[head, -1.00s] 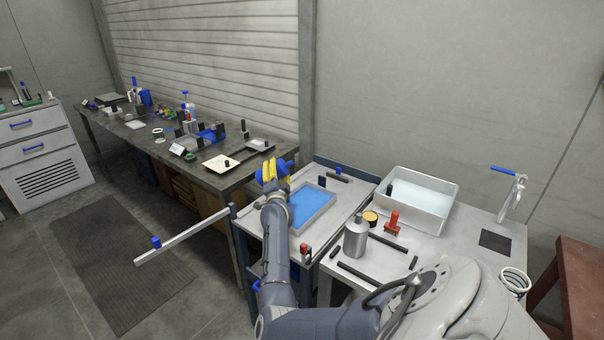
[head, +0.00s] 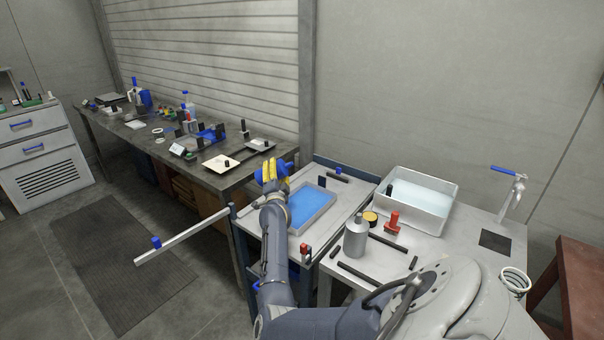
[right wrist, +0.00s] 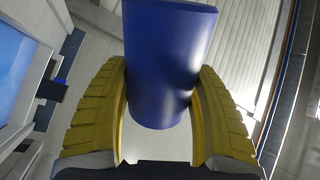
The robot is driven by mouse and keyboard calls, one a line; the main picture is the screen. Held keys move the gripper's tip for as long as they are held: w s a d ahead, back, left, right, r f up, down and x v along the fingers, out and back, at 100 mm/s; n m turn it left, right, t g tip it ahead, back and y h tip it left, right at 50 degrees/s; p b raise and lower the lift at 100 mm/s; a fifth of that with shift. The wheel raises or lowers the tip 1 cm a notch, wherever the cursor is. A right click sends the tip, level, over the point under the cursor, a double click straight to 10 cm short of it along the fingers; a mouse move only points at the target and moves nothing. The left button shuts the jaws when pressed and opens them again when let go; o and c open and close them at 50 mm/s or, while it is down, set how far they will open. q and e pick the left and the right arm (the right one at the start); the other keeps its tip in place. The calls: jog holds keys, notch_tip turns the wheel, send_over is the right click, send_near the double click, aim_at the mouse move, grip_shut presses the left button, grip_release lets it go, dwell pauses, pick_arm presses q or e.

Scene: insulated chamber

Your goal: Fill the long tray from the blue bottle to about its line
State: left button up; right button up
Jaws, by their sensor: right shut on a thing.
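My right gripper (head: 268,172) is shut on the blue bottle (right wrist: 160,65), with its yellow fingers on either side of it. In the head view the bottle is mostly hidden behind the gripper and looks tilted; I cannot see its mouth. A grey-rimmed long tray (head: 319,217) lies on the bench just right of the gripper, with blue liquid (head: 310,207) across its floor. Part of the tray also shows at the left edge of the right wrist view. I cannot make out its line or a stream of liquid. My left gripper is not in view.
On the right bench stand a large white basin (head: 440,216), a grey bottle (head: 356,237), a red-handled piece (head: 393,222) and a tap (head: 513,195). A cluttered dark bench (head: 130,128) runs along the wall. A rail (head: 185,233) sticks out left of the tray bench.

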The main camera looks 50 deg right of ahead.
jog(key=shift+w+a+f+m+h, duration=0.1)
jog(key=shift+f+m+h, duration=0.05)
jog(key=shift+m, duration=0.5)
jog(key=shift+w+f+m+h, duration=0.1)
jog(key=shift+m+h, duration=0.05)
jog(key=shift+m, duration=0.5)
dwell(1.7)
jog(key=shift+s+d+f+m+g, duration=0.2)
jog(key=shift+s+m, duration=0.1)
jog(key=shift+m, duration=0.2)
jog(key=shift+s+d+f+m+g, duration=0.1)
jog(key=shift+s+d+m+g, duration=0.15)
jog(key=shift+m, duration=0.25)
dwell(1.5)
jog(key=shift+r+m+g+h, duration=0.25)
jog(key=shift+r+m+h, duration=0.3)
jog(key=shift+m, duration=0.65)
dwell(1.3)
